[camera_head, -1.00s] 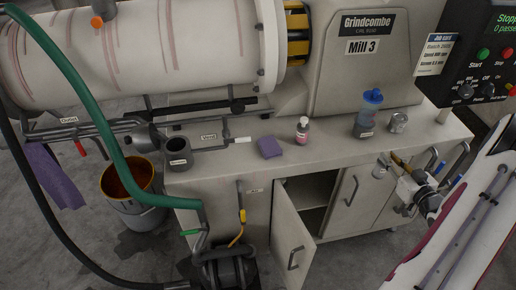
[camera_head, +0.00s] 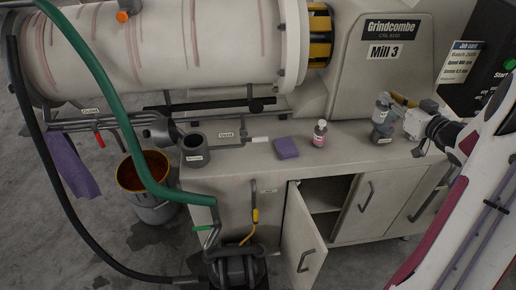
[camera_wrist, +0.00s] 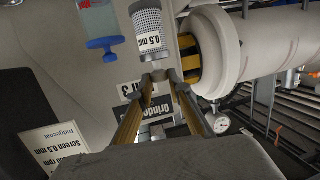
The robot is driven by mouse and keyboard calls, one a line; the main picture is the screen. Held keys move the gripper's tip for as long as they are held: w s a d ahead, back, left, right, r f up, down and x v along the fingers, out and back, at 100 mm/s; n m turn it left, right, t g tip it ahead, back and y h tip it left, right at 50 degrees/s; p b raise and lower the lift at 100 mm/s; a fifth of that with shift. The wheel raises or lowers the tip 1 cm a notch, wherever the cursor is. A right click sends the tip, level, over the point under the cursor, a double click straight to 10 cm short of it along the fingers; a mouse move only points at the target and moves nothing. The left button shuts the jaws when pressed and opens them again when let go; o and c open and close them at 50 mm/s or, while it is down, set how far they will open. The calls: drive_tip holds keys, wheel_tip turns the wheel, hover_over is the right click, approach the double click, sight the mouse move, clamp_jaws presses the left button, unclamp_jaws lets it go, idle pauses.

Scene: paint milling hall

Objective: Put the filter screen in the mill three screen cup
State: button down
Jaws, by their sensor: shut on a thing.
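My gripper (camera_head: 396,101) is at the right of the bench, above its top, in the head view. It is shut on the filter screen (camera_head: 383,105), a small pale grey cylinder. In the wrist view the filter screen (camera_wrist: 148,24) shows grey mesh and a white "0.5 mm" label, just beyond my fingertips (camera_wrist: 161,76). A dark grey, thick-walled open cup (camera_head: 194,143) stands at the left corner of the bench by the machine marked Mill 3 (camera_head: 388,51). The cup's small label is too small to read.
On the bench top (camera_head: 245,172) are a purple cloth (camera_head: 286,148) and a pink bottle (camera_head: 319,136). A cabinet door (camera_head: 303,230) hangs open. A green hose (camera_head: 110,110) arches left of the cup.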

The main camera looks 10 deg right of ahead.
drive_tip(key=w+a+n+y, duration=0.1)
drive_tip(key=w+a, duration=0.2)
drive_tip(key=a, duration=0.7)
drive_tip(key=w+a+n+y, duration=0.1)
drive_tip(key=w+a, duration=0.3)
drive_tip(key=a, duration=0.5)
drive_tip(key=w+a+y, duration=0.1)
drive_tip(key=w+a, duration=0.2)
drive_tip(key=a, duration=0.7)
drive_tip(key=s+a+n+g+y, duration=0.1)
drive_tip(key=s+a, duration=0.2)
drive_tip(key=a, duration=1.1)
drive_tip(key=s+a+f+n+g+y, duration=0.1)
drive_tip(key=s+a+y, duration=0.1)
drive_tip(key=a, duration=1.2)
drive_tip(key=shift+s+a+f+n, duration=0.25)
drive_tip(key=shift+s+n, duration=0.15)
drive_tip(key=shift+s, duration=0.1)
wheel_tip(320, 180, down, 6)
drive_tip(key=shift+f, duration=0.15)
drive_tip(key=shift+f, duration=0.1)
drive_tip(key=shift+f, duration=1.75)
